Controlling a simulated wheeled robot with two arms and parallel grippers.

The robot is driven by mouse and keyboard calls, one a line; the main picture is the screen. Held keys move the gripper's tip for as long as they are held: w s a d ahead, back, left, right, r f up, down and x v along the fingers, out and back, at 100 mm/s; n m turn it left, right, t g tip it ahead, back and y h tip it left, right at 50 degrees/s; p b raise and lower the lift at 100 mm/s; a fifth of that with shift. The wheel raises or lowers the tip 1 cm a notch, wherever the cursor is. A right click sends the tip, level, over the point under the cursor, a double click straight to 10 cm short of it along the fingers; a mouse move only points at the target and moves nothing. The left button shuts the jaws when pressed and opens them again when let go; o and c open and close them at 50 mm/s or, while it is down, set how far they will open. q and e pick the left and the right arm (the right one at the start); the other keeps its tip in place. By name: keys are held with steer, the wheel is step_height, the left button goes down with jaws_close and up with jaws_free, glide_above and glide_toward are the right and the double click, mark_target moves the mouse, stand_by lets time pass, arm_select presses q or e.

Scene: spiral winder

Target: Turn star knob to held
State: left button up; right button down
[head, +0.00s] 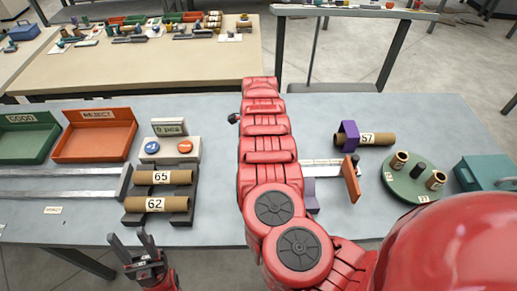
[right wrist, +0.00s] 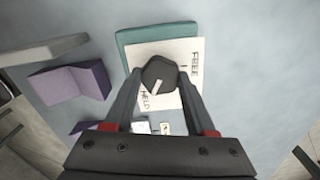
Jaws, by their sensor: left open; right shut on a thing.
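In the right wrist view, a dark star knob (right wrist: 159,72) sits on a white label card (right wrist: 187,88) printed FREE and HELD, on a teal block (right wrist: 130,38). My right gripper (right wrist: 160,88) is shut on the knob, one finger on each side. The knob's white pointer mark faces the lower edge, close to the word HELD. In the head view my arm hides the knob and the right gripper. My left gripper (head: 143,249) is open and empty in front of the table's near edge, below the tubes.
Tubes marked 65 (head: 160,177) and 62 (head: 156,204) lie on a dark rack. Green (head: 26,140) and orange (head: 96,138) trays stand at left. A tube (head: 374,139) in a purple holder, a round green plate (head: 404,190) and a teal box (head: 484,173) stand at right.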

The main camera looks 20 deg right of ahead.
stand_by(0.4)
steer(key=shift+c, duration=1.1)
jaws_free()
steer(key=shift+w+r, duration=0.1)
steer(key=shift+r, duration=0.45)
step_height(320, 180, up, 16)
steer(key=b, duration=0.4)
steer(key=shift+r, duration=0.15)
steer(key=shift+s, duration=0.2)
